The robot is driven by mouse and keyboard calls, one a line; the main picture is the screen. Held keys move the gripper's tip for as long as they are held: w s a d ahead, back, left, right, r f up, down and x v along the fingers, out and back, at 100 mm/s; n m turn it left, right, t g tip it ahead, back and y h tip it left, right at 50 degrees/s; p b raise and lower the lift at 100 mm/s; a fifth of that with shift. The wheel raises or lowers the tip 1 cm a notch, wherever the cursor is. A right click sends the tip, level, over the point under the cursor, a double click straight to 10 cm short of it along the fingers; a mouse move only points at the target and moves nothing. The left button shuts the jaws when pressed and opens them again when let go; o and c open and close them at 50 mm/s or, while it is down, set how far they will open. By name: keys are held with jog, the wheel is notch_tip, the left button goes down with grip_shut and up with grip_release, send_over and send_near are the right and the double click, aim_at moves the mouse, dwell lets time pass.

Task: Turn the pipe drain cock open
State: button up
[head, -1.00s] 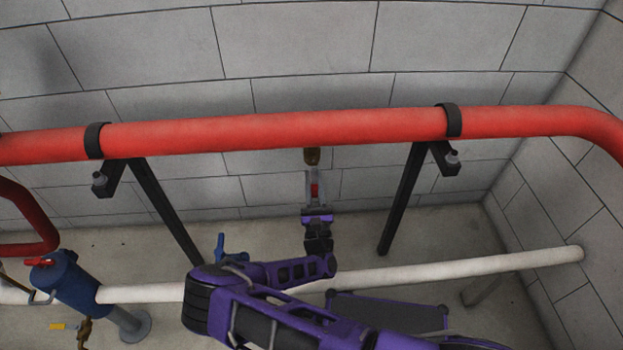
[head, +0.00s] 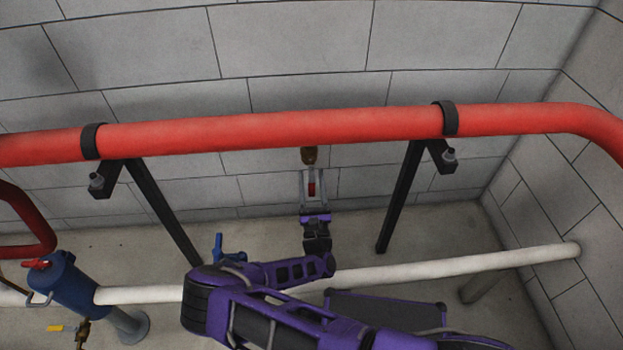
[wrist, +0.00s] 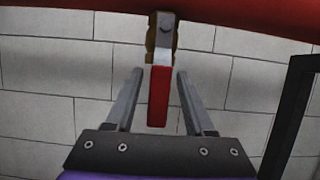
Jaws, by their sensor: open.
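The pipe drain cock (head: 309,156) is a small brass valve hanging under the red pipe (head: 270,132). It also shows in the wrist view (wrist: 152,40), with its lever (wrist: 158,95) hanging straight down, grey at the top and red below. My gripper (head: 313,172) is below the pipe and reaches up to the lever. Its jaws are open, one finger on each side of the red lever. In the wrist view, gaps show between the lever and both fingers (wrist: 158,75).
Black brackets (head: 160,212) and (head: 400,200) support the pipe on either side of my gripper. A white pipe (head: 450,266) runs low behind my arm. A blue fitting (head: 68,285) stands at lower left. The block wall (head: 290,40) is behind.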

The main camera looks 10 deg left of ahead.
jog(key=v, duration=1.2)
jog(key=shift+w+a, duration=0.1)
jog(key=shift+w, duration=0.05)
